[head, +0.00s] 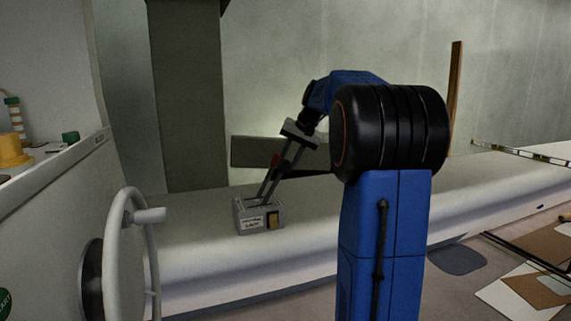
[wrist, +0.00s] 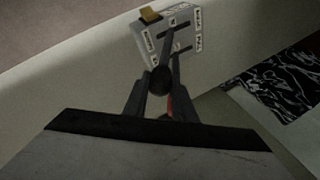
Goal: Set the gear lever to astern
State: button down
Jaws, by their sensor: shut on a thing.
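The grey control box (head: 258,222) stands on the pale ledge, with a yellow patch on its front. In the wrist view the box (wrist: 150,42) shows two slots with small labels beside them, too small to read. Two levers rise from it. One has a black knob (wrist: 160,82); a red knob (head: 275,160) belongs to the other, and its red also shows behind the black knob in the wrist view (wrist: 169,106). My gripper (head: 274,178) reaches down from the upper right and is shut on the black-knobbed lever. The fingers partly hide both levers, so the lever's exact position is unclear.
A white wheel (head: 118,240) stands at the left front, near the box. A side console (head: 60,170) with yellow and green items is at far left. A dark pillar (head: 190,95) and a low board (head: 260,152) stand behind. The ledge to the right is clear.

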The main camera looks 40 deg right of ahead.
jog(key=shift+s+d+f, duration=0.1)
jog(key=shift+d+f, duration=0.1)
jog(key=shift+f, duration=0.05)
jog(key=c, duration=1.5)
grip_release()
jog(key=shift+d, duration=0.15)
jog(key=shift+r, duration=0.1)
jog(key=shift+r, duration=0.1)
jog(key=v, duration=1.7)
